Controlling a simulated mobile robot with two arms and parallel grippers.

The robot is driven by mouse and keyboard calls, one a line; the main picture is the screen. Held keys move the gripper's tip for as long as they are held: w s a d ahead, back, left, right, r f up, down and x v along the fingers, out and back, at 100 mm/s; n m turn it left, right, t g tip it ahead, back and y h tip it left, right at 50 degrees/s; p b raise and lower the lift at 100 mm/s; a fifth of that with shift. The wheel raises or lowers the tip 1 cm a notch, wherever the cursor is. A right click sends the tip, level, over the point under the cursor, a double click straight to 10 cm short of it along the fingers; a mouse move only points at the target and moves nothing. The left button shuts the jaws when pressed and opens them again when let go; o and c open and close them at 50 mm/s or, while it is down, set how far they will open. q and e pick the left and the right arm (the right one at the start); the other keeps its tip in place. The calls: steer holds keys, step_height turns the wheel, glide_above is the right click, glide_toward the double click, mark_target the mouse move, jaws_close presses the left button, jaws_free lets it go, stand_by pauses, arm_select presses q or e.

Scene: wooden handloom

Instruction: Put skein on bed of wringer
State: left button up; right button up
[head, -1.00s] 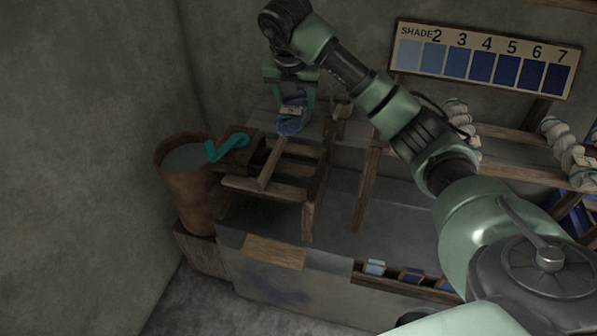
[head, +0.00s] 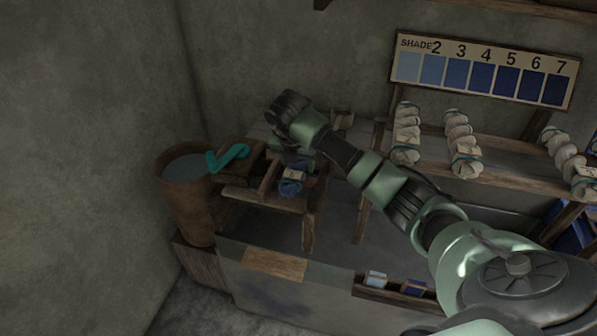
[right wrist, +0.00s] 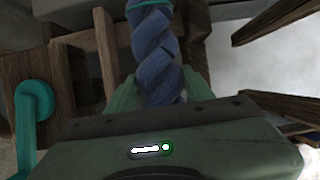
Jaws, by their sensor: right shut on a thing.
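The blue twisted skein (head: 291,187) carries a pale tag and is at the wooden wringer (head: 268,203) with the teal crank (head: 228,158). My right gripper (head: 302,166) is shut on the skein, with the wringer's bars just below. In the right wrist view the skein (right wrist: 154,50) lies between the two green fingers of my right gripper (right wrist: 161,90), and the teal crank (right wrist: 33,110) is at the left. I cannot tell if the skein touches the wringer's bed. My left gripper is not in view.
A brown bucket (head: 187,205) of liquid stands left of the wringer. A rack with several pale skeins (head: 462,145) is at the right, under the shade chart (head: 482,70). Small blue samples (head: 376,280) sit along the bench front. The wall closes off the left.

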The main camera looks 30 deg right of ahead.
step_height(320, 180, down, 3)
steer(key=shift+f, duration=0.2)
steer(key=o, duration=1.5)
steer(key=v, duration=1.2)
